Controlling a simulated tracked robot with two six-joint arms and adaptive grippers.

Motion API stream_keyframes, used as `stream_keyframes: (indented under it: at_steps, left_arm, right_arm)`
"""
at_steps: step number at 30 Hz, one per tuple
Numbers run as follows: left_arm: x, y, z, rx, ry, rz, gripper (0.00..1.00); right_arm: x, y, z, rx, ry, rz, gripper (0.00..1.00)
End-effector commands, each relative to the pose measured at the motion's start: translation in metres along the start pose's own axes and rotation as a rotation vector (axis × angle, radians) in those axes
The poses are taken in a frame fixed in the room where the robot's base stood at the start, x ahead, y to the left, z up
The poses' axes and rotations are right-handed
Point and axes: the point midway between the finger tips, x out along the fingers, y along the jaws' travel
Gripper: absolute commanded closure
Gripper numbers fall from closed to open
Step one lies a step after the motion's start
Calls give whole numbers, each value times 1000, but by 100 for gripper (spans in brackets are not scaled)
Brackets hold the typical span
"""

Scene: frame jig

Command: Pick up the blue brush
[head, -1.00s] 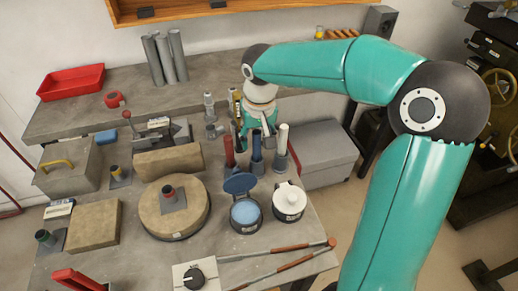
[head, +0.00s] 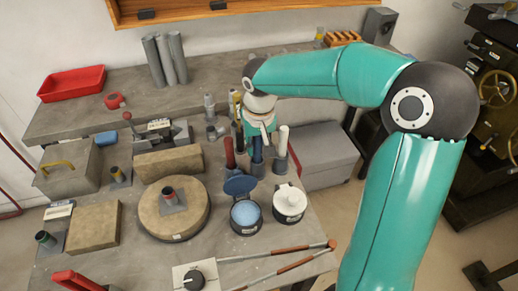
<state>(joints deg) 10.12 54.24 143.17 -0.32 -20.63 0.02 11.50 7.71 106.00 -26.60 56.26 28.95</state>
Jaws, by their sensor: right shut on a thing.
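The blue brush (head: 257,150) stands upright in a small grey holder (head: 257,169) near the right edge of the bench, between a red upright handle (head: 229,152) and a white one (head: 283,142). My right gripper (head: 258,138) points down over it from behind and is shut on the blue brush near its top. The upper end of the brush is hidden by the gripper. My left gripper is not in view.
The red and white handles stand close on both sides. An open pot with blue contents (head: 246,213) and a white-lidded pot (head: 289,201) stand in front. A round tan block (head: 150,216) lies to the left, and long red-handled tongs (head: 290,258) lie at the front.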

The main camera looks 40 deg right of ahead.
Motion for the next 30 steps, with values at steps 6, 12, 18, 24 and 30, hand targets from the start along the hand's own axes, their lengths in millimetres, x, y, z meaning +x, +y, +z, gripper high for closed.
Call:
stream_keyframes:
  at_steps: [6,12,18,24,30]
  left_arm:
    - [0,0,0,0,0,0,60]
    - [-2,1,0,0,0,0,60]
    - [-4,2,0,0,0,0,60]
    - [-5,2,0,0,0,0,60]
    - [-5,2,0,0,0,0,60]
  right_arm:
    - [-12,0,-3,1,4,-1,100]
    - [-47,0,-8,2,6,-1,100]
    - [-82,0,-13,1,4,-2,100]
    - [-99,1,-15,2,2,-1,100]
    - [-100,1,-15,2,0,0,100]
